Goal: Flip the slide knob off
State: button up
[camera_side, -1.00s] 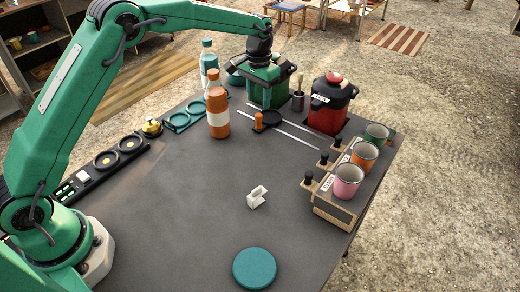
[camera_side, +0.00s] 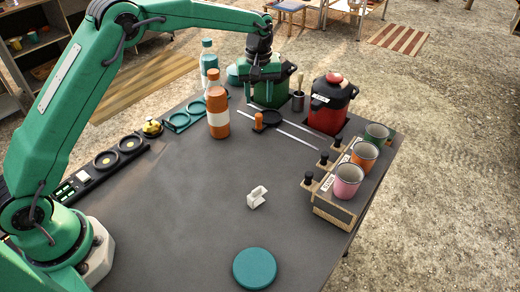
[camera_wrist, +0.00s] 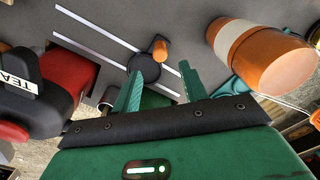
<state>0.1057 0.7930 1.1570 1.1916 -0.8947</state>
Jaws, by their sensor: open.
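An orange upright knob (camera_side: 259,121) stands beside a black round disc (camera_side: 271,118) near the two pale rails on the dark tabletop. In the wrist view the knob (camera_wrist: 160,50) shows just beyond my fingertips, with the black disc (camera_wrist: 146,66) beside it. My gripper (camera_side: 267,82) is open and empty at the far end of the table, over a dark green container (camera_side: 270,95) that it partly hides. In the wrist view my gripper's two green fingers (camera_wrist: 161,78) are spread apart and touch neither knob nor disc. I cannot tell which way the knob is set.
An orange bottle (camera_side: 217,112) and a clear bottle (camera_side: 208,62) stand left of the knob. A red pot (camera_side: 328,105) and a dark cup (camera_side: 298,101) stand right. The table's middle is mostly clear around a white clip (camera_side: 257,197).

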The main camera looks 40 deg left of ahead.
aim_at(259, 115)
jog(key=shift+f, duration=0.15)
jog(key=shift+f, duration=3.75)
grip_shut()
